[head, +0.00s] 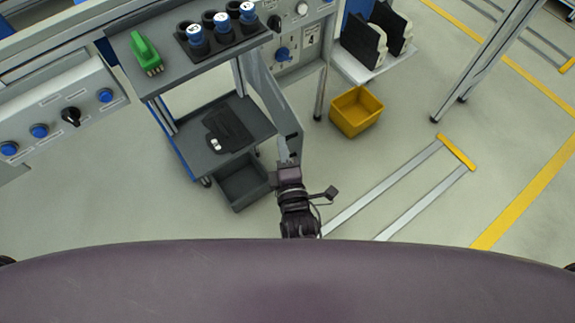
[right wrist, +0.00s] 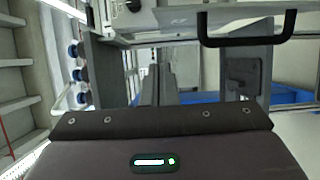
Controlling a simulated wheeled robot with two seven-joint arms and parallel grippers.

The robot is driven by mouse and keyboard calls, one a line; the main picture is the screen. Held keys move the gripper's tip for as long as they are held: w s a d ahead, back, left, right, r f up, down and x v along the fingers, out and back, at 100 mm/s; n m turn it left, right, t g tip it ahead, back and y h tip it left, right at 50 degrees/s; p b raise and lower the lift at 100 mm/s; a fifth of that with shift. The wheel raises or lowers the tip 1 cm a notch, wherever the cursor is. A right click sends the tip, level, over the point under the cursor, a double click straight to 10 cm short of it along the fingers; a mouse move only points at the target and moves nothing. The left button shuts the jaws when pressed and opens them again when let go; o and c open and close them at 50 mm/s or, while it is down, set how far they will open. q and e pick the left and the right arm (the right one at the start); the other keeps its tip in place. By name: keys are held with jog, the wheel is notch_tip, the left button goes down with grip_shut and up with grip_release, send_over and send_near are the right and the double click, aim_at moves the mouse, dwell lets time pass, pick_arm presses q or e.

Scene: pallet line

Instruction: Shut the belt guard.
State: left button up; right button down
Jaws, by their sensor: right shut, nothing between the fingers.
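The belt guard appears to be the grey panel (head: 273,101) in the head view, standing out toward me from the machine front at an angle, so it looks open. A dark handle (head: 292,136) sits near its close end. In the right wrist view a black bar handle (right wrist: 246,41) crosses the upper right on a pale panel. My right gripper (head: 289,164) is shut and empty, just below the panel's near end in the head view. Whether it touches the panel I cannot tell. My left gripper is out of view.
A yellow bin (head: 356,111) stands on the floor to the right. A control panel with blue buttons (head: 39,131) is at far left. Floor at lower right is mostly open.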

aim_at(297, 137)
jog(key=shift+w+d, duration=1.65)
